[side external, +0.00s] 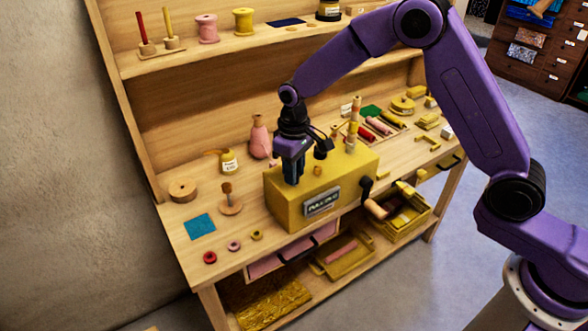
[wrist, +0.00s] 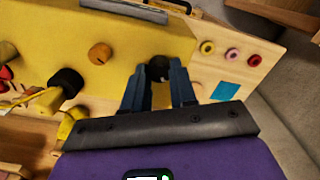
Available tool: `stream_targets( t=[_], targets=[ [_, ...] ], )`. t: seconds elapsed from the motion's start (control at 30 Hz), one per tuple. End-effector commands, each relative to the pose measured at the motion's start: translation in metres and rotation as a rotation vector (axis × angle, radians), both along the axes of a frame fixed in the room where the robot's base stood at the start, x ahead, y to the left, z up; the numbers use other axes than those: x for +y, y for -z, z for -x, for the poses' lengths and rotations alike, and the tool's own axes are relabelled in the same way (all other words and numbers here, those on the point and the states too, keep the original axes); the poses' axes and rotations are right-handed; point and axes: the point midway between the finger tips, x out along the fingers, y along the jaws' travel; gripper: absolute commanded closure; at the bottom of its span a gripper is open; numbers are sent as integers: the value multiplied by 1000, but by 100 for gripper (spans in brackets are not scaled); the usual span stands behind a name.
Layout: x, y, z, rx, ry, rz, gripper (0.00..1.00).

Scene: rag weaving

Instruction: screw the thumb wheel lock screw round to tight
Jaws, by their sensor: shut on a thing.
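The yellow box-shaped machine (side external: 345,178) stands on the wooden bench and has a name plate (side external: 322,203) on its front. My gripper (side external: 291,181) points down at the left end of its top. In the wrist view my gripper (wrist: 158,84) has its two dark blue fingers on either side of a small round black knob (wrist: 158,68), which looks like the thumb wheel lock screw. The fingers are shut on it. In the side view the fingers hide this knob. I cannot tell how tight it is.
A second black knob (side external: 322,149) and an orange-brown knob (wrist: 100,53) stand on the machine's top. A crank with a wooden handle (side external: 377,208) sticks out at its right. A blue cloth square (side external: 199,226) and small rings lie on the clear bench to the left.

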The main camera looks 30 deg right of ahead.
Motion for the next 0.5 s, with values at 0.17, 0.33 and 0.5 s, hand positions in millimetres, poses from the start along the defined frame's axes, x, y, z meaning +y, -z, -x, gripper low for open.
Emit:
stream_targets(
  t=[0.17,0.33,0.5],
  targets=[
    [0,-1,0,0,168,0,100],
    [-1,-1,0,0,328,0,100],
    [-1,-1,0,0,471,0,100]
  ],
)
